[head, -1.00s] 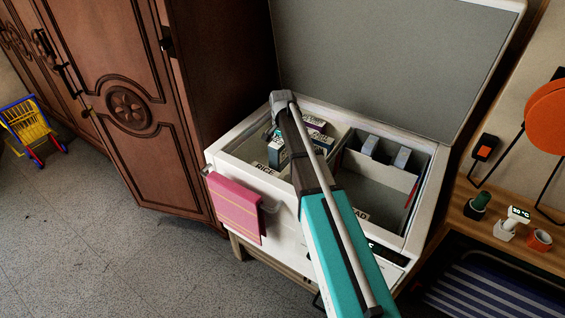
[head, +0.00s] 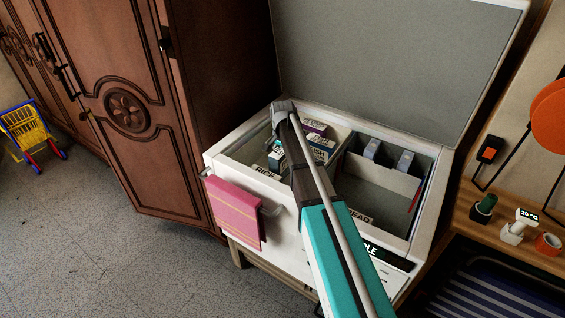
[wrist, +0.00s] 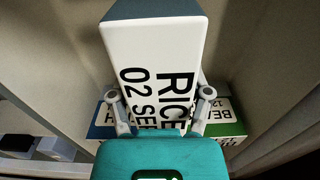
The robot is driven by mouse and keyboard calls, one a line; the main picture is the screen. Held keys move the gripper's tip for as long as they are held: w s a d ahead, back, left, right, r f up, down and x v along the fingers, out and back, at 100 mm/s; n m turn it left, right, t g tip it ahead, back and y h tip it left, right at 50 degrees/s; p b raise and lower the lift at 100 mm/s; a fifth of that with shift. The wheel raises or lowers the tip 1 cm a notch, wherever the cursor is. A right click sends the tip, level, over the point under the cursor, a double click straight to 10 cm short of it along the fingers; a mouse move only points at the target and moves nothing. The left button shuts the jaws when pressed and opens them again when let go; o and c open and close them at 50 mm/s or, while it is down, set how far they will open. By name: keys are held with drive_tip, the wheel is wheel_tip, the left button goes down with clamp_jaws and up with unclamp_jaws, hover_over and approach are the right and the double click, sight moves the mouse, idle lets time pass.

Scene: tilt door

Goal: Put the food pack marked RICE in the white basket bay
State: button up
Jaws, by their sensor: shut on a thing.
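The RICE food pack (wrist: 155,50), a box with a white label reading RICE 02 SEP and dark blue sides, stands between the fingers of my gripper (wrist: 160,118) in the wrist view. My gripper is shut on it. In the head view, my gripper (head: 275,145) is low in the left bay of the open white chest, partly hidden by my arm. The right bay (head: 375,190) has a label ending in EAD, partly covered by my arm. I cannot tell whether the pack touches the bay floor.
Other packs, one blue and white (head: 321,148) and one purple (head: 316,128), sit in the left bay. A green pack (wrist: 222,122) lies beneath the held one. The raised lid (head: 400,60) stands behind; a brown cabinet is left.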

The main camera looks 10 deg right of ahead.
drive_tip(key=shift+f+b, duration=1.3)
drive_tip(key=shift+f, duration=0.25)
drive_tip(key=shift+f, duration=0.1)
drive_tip(key=o, duration=1.3)
drive_tip(key=shift+o, duration=0.2)
wheel_tip(320, 180, up, 12)
drive_tip(key=p, duration=1.2)
drive_tip(key=shift+r, duration=0.2)
drive_tip(key=shift+s, duration=0.1)
drive_tip(key=s+n, duration=0.9)
drive_tip(key=s, duration=1.7)
drive_tip(key=shift+s+a, duration=0.4)
drive_tip(key=shift+a, duration=0.05)
